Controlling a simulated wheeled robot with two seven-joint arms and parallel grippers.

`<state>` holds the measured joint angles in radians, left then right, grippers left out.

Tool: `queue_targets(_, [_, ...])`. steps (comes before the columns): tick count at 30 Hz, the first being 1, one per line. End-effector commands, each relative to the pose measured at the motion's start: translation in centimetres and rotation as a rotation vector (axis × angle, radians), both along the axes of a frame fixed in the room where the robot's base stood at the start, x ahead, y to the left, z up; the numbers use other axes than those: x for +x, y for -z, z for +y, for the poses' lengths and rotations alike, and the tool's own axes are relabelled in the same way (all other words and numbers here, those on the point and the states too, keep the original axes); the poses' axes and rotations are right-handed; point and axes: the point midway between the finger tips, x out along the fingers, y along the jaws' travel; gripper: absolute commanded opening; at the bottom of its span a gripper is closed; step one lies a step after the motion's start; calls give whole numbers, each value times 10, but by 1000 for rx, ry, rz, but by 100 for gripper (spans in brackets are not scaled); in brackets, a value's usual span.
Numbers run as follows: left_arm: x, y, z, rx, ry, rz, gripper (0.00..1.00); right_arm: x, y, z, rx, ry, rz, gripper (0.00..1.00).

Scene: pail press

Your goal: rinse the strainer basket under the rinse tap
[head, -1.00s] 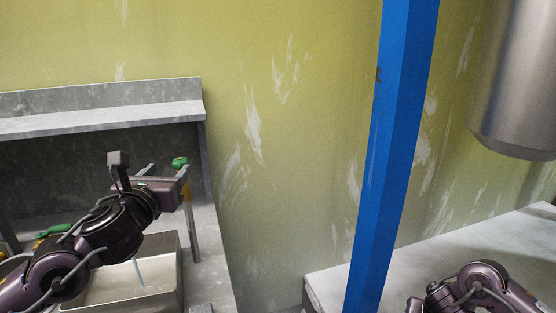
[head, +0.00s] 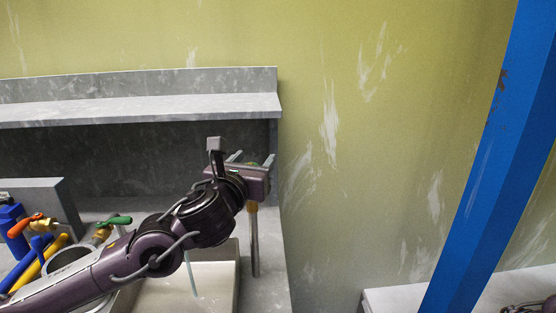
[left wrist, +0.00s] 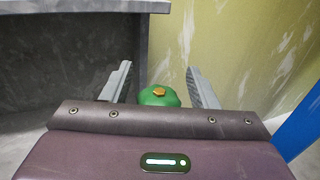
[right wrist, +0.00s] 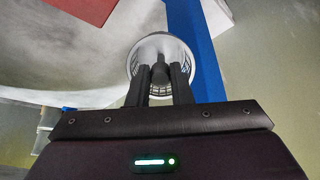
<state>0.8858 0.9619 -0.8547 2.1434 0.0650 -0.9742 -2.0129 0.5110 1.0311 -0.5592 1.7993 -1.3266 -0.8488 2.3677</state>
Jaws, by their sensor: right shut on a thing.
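The rinse tap's green knob (left wrist: 158,96) sits between the spread fingers of my left gripper (left wrist: 161,80), which appears open. In the head view my left gripper (head: 253,158) is at the top of the tap's post (head: 254,240) and hides most of the knob. A thin pale blue streak (head: 190,275), perhaps water, hangs over the sink basin (head: 235,285). In the right wrist view my right gripper (right wrist: 160,72) is shut on the dark handle of the white, slotted strainer basket (right wrist: 138,56). The basket does not show in the head view.
A valve with a green lever (head: 115,220) and one with an orange lever (head: 28,225) stand left of the basin. A grey shelf (head: 150,108) runs above. A blue post (head: 490,150) stands at the right, near a pale bench (head: 385,298).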

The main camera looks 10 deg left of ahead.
Motion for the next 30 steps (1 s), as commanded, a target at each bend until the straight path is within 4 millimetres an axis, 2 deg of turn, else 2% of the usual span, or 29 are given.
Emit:
queue_targets(1, [0, 0, 0, 0, 0, 0, 47, 0, 0, 0, 0, 0, -1, 0])
queue_targets(9, [0, 0, 0, 0, 0, 0, 14, 0, 0, 0, 0, 0, -1, 0])
queue_targets(20, [0, 0, 0, 1, 66, 1, 14, 0, -2, 0, 0, 0, -1, 0])
queue_targets(30, [0, 3, -2, 1, 323, 2, 14, 0, 4, 0, 0, 0, 0, 0])
